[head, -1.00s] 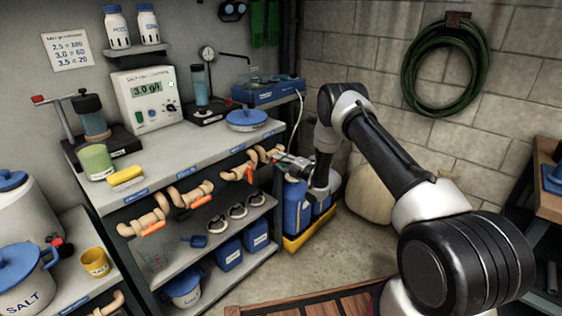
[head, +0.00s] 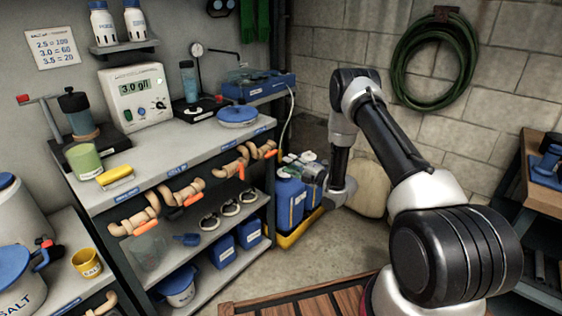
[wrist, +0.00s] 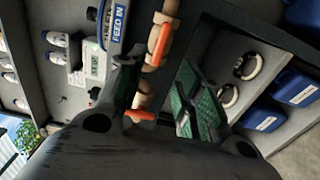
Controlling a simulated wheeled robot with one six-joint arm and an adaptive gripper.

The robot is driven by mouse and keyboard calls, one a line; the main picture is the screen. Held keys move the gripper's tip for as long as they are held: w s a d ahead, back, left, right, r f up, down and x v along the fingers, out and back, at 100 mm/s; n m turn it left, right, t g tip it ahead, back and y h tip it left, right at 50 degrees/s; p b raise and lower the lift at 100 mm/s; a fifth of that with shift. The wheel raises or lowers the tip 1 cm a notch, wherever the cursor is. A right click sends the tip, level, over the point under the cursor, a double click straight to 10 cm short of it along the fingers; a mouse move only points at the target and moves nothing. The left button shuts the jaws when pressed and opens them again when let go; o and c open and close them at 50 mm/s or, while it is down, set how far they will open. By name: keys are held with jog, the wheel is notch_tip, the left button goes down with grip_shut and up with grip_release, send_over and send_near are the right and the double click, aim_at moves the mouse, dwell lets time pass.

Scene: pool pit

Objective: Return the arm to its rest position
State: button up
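My arm reaches from the lower right of the head view, bends at a high elbow and drops to my gripper (head: 296,164) at the right end of the pipe shelf. The gripper points left, in front of the blue jugs. In the wrist view my gripper (wrist: 160,92) has its two fingers apart, with green pads on the right finger and nothing held between them. Orange-handled pipe valves (wrist: 160,40) show beyond the gap, apart from the fingers as far as I can tell.
The shelf unit (head: 140,165) holds a meter box (head: 135,93), a blue-lidded dish (head: 238,115) and several valves. Blue jugs (head: 290,203) stand in a yellow tray (head: 300,230) below my gripper. A hose (head: 398,70) hangs on the wall. A workbench (head: 545,190) stands at right.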

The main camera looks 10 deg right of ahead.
jog(key=shift+v, duration=0.95)
